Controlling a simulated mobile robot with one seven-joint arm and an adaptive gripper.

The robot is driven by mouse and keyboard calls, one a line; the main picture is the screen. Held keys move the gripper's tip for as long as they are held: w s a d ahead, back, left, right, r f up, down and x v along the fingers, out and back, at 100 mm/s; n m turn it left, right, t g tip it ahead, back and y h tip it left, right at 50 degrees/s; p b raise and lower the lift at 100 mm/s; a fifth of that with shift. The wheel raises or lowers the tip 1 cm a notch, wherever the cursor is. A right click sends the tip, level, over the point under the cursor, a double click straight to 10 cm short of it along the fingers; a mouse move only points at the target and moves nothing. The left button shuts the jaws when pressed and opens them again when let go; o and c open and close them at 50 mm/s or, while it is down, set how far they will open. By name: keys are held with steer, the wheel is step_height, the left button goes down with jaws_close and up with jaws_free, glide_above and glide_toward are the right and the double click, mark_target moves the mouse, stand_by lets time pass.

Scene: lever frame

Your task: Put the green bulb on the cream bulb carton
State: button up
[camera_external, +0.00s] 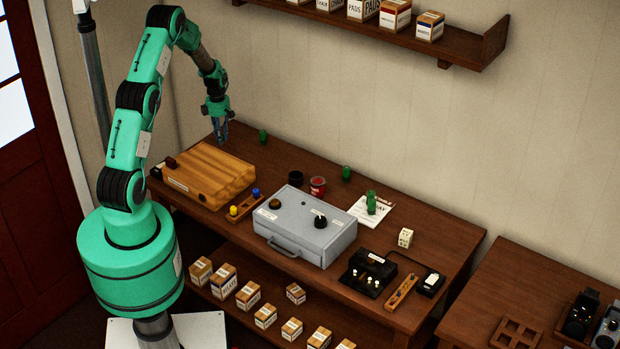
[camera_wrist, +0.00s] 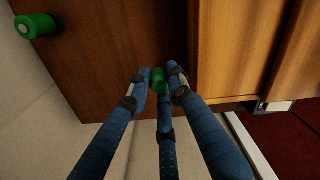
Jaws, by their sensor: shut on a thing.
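My gripper (camera_external: 221,138) is at the far left end of the table, just behind the slatted wooden box, pointing down. In the wrist view its blue fingers (camera_wrist: 161,82) are closed around a small green piece (camera_wrist: 158,77), taken as the green bulb. The fingers hide most of it, and I cannot tell whether it touches the table. A small cream box with dark marks (camera_external: 405,238) stands on the right part of the table, far from my gripper. It may be the cream bulb carton, but its print is too small to read.
A green cylinder (camera_external: 263,136) stands near my gripper and shows in the wrist view (camera_wrist: 36,25). The slatted wooden box (camera_external: 205,172), a grey case (camera_external: 303,228), dark and red cups (camera_external: 317,185) and another green cylinder (camera_external: 346,173) lie between. A wall shelf (camera_external: 460,45) is above.

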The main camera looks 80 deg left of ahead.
step_height(320, 180, up, 11)
steer(key=w+d+m+p, duration=0.1)
steer(key=w+d+m, duration=0.3)
steer(key=w+d, duration=0.95)
steer(key=w+d+m+p, duration=0.1)
steer(key=w+d+m, duration=0.3)
steer(key=w+d, duration=0.95)
steer(key=w+d+m+p, duration=0.1)
steer(key=w+d+m, duration=0.2)
steer(key=w+d, duration=0.7)
steer(key=w+d+m+p, duration=0.1)
steer(key=w+d+m, duration=0.3)
steer(key=d, duration=1.1)
steer(key=w+d+m+p, duration=0.1)
steer(key=w+d+m, duration=0.2)
steer(key=w+d, duration=0.7)
steer(key=s+d+f, duration=0.3)
steer(key=f, duration=0.2)
steer(key=shift+s+d+f, duration=0.15)
steer(key=shift+s, duration=0.1)
steer(key=shift+w, duration=0.1)
steer(key=shift+w+a+f+p, duration=0.1)
steer(key=shift+w+f+p, duration=0.15)
steer(key=shift+w, duration=2.4)
steer(key=shift+w+a+f+p, duration=0.1)
steer(key=shift+w+f+p, duration=0.15)
steer(key=shift+w, duration=2.4)
steer(key=shift+w+f+p, duration=0.25)
steer(key=shift+w, duration=2.4)
